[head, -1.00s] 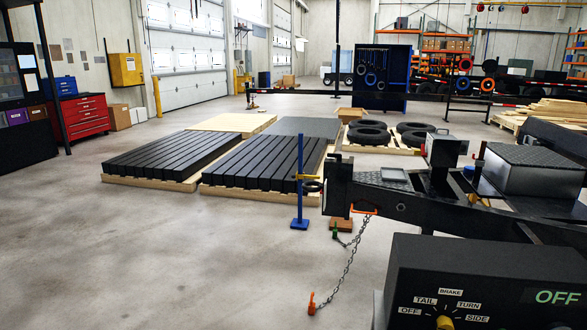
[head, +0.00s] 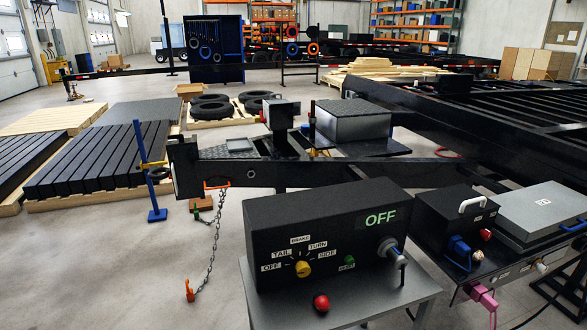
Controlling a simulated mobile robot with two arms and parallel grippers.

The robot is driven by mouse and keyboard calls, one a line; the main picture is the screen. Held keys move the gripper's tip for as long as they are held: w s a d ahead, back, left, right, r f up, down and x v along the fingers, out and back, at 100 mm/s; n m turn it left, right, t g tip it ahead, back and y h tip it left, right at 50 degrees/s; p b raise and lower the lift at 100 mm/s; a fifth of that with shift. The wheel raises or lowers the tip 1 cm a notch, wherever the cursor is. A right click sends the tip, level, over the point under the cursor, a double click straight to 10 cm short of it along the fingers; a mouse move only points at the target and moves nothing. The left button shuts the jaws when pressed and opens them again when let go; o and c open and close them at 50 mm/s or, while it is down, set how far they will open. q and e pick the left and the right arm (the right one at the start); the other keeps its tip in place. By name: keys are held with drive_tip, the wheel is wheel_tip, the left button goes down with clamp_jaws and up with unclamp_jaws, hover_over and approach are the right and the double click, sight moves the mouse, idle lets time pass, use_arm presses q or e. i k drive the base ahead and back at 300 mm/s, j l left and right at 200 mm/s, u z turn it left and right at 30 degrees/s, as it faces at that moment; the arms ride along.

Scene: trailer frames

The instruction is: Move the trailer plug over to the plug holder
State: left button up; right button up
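I cannot tell for certain which part is the trailer plug. A grey round fitting (head: 388,248) with a blue piece sits at the right front of the black control box (head: 325,228). A blue connector (head: 459,246) with a blue cable is on the front of a smaller black box (head: 455,222) to the right. A blue post (head: 146,178) stands on the floor beside the trailer tongue (head: 215,172), with a yellow bracket and a dark ring near its middle. I cannot tell whether it is the plug holder. Neither gripper is in view.
The control box stands on a grey table (head: 262,300) with a red button (head: 321,303); its display reads OFF. A chain (head: 212,250) hangs from the tongue to the floor. The black trailer frame (head: 470,105) fills the right. Open floor (head: 90,270) lies at left.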

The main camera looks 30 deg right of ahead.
sight(390, 251)
drive_tip(key=z, duration=1.65)
